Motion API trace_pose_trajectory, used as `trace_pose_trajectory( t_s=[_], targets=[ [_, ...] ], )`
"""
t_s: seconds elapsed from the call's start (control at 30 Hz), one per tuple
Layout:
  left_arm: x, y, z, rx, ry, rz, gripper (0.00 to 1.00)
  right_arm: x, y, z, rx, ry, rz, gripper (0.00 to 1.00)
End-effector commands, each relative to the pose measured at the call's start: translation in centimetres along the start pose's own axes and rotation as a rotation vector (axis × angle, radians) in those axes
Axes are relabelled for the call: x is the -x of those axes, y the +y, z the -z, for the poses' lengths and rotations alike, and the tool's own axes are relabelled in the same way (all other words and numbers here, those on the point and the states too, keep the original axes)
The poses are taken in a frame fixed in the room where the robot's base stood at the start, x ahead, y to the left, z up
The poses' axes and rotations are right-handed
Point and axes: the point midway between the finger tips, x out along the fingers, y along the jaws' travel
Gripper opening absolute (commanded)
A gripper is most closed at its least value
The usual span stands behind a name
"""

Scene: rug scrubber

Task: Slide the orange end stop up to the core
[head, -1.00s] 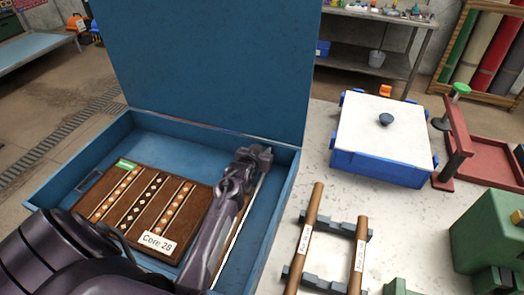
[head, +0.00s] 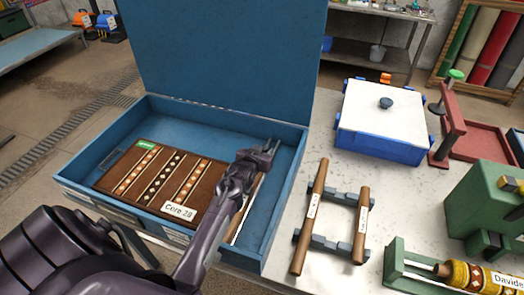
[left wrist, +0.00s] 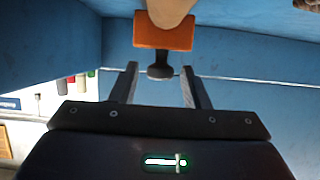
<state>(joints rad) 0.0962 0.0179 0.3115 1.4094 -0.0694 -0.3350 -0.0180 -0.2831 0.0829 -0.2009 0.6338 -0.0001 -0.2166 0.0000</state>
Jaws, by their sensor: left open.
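My left gripper (head: 262,150) is open over the right side of the blue case. In the left wrist view it (left wrist: 160,75) has a finger on each side of a dark knob. The knob stands on the orange end stop (left wrist: 164,33), which lies just beyond the fingertips. I cannot tell whether the fingers touch the knob. A tan rounded end (left wrist: 172,8), perhaps the core, meets the orange stop at the top of that view. In the head view my arm hides the stop; a brown rod and pale rail (head: 247,215) show beside it. My right gripper is not in view.
The blue case (head: 283,215) has its lid (head: 220,60) raised. A patterned brown rug (head: 112,177) with a "Core" label lies inside. Two wooden rods (head: 314,210) on grey supports, a white-lidded blue box (head: 390,115) and green fixtures (head: 470,215) stand to the right.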

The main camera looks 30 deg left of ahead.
Motion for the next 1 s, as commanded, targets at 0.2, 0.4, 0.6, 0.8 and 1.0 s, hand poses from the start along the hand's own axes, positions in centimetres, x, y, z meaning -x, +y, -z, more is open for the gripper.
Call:
trace_pose_trajectory(
  t_s=[0.2, 0.4, 0.6, 0.8, 1.0],
  targets=[
    [0.0, 0.0, 0.2, 0.0, 0.004, 0.0, 0.48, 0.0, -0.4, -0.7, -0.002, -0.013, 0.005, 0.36],
    [0.5, 0.0, 0.1, -0.001, 0.003, 0.0, 0.48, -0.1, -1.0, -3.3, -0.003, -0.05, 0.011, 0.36],
    [3.0, 0.0, 0.0, -0.001, 0.004, 0.001, 0.48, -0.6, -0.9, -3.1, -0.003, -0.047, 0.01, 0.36],
    [5.9, 0.0, -0.1, 0.0, 0.004, 0.0, 0.48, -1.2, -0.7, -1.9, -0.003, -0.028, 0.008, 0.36],
    [7.5, 0.0, 0.0, 0.0, 0.003, 0.0, 0.48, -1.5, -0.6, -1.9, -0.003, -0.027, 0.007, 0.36]
  ],
)
